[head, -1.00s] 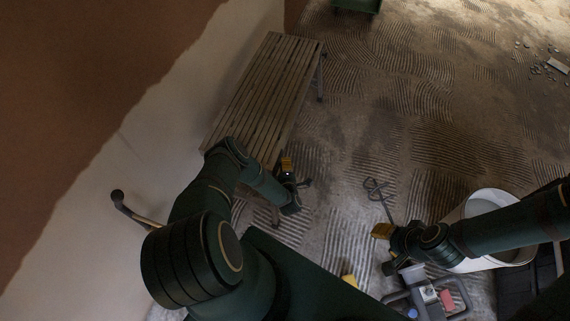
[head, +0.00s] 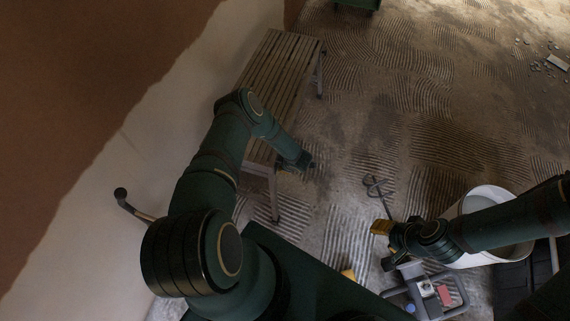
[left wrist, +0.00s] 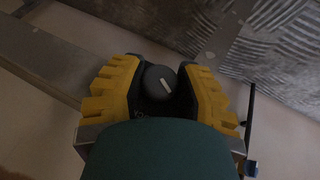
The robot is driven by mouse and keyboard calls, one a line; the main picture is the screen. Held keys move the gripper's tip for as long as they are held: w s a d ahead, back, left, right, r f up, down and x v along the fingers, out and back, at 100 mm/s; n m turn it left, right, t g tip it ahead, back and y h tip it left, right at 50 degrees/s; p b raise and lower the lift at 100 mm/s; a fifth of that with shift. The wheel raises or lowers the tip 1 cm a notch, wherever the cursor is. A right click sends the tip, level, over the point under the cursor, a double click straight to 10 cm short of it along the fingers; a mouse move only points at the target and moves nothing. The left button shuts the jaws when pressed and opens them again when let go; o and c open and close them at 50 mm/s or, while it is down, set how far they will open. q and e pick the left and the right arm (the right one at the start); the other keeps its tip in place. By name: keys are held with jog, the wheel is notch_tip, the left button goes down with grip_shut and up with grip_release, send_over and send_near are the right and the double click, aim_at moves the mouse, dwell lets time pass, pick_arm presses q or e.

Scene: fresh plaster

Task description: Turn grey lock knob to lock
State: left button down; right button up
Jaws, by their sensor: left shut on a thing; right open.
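The grey lock knob (left wrist: 165,78) shows in the left wrist view as a dark grey disc with a short white bar, which lies tilted. My left gripper (left wrist: 157,92) is shut on it, one yellow finger on each side. In the head view my left gripper (head: 302,162) is at the right side of the slatted bench, near its front end; the knob cannot be made out there. My right gripper (head: 384,246) is open and empty, low at the right.
The slatted wooden bench (head: 275,82) stands along the plaster wall (head: 150,130). A white bucket (head: 487,194) and a grey tool with a red part (head: 444,292) are by my right arm. A wire whisk (head: 376,186) is on the ridged floor. The floor beyond is mostly clear.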

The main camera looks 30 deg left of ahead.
pick_arm(q)
jog(key=shift+w+f+m+g+h+b, duration=0.1)
jog(key=shift+w+m+g+h+b, duration=0.15)
jog(key=shift+g+b, duration=0.8)
jog(key=shift+g+h+b, duration=0.25)
jog(key=shift+g+b, duration=0.05)
jog(key=shift+g, duration=0.55)
jog(key=shift+s+m+g+h, duration=0.15)
jog(key=shift+m+g+h, duration=0.2)
jog(key=shift+g, duration=0.75)
jog(key=shift+s+m+g, duration=0.1)
jog(key=shift+m+g, duration=0.2)
jog(key=shift+g, duration=1.2)
jog(key=c, duration=0.6)
grip_release()
